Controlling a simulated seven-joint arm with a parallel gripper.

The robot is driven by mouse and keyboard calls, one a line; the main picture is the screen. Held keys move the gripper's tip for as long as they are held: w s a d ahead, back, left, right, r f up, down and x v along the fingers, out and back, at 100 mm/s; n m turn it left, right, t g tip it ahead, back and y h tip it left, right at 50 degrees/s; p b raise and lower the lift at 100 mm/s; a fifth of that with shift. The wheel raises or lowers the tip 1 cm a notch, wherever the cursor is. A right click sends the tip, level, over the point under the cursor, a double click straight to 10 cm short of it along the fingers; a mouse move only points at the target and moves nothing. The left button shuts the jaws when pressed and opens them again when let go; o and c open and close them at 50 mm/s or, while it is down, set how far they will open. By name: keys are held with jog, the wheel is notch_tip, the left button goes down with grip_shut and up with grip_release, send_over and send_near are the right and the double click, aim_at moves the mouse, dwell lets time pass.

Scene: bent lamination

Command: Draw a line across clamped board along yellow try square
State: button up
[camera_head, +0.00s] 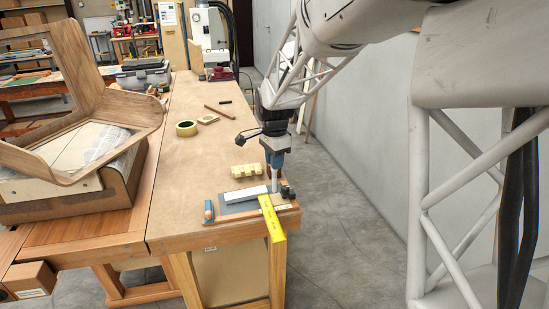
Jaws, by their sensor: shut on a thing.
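A small pale board (243,196) lies on a grey-topped wooden base near the front edge of the workbench. A yellow try square (272,220) lies against its right part, with its long arm hanging past the bench front. A dark clamp-like part (288,192) sits at the right end and a blue piece (209,212) at the left. My gripper (274,164) points down above the board's right end. It is shut on a slim pale tool (274,181), whose tip is close to the board and square. I cannot tell whether the tip touches. No line is discernible at this size.
Yellowish blocks (247,170) lie just behind the board. A tape roll (186,128), a wooden stick (220,112) and a small wooden piece (208,119) lie farther back. A large bent wooden form (110,90) stands at left. The bench middle (185,170) is clear.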

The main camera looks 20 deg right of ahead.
jog(key=shift+w+f, duration=0.1)
jog(key=shift+f, duration=2.15)
jog(key=shift+w, duration=2.6)
jog(key=shift+r, duration=0.1)
jog(key=shift+f, duration=0.4)
jog(key=shift+s, duration=1.3)
dwell(1.4)
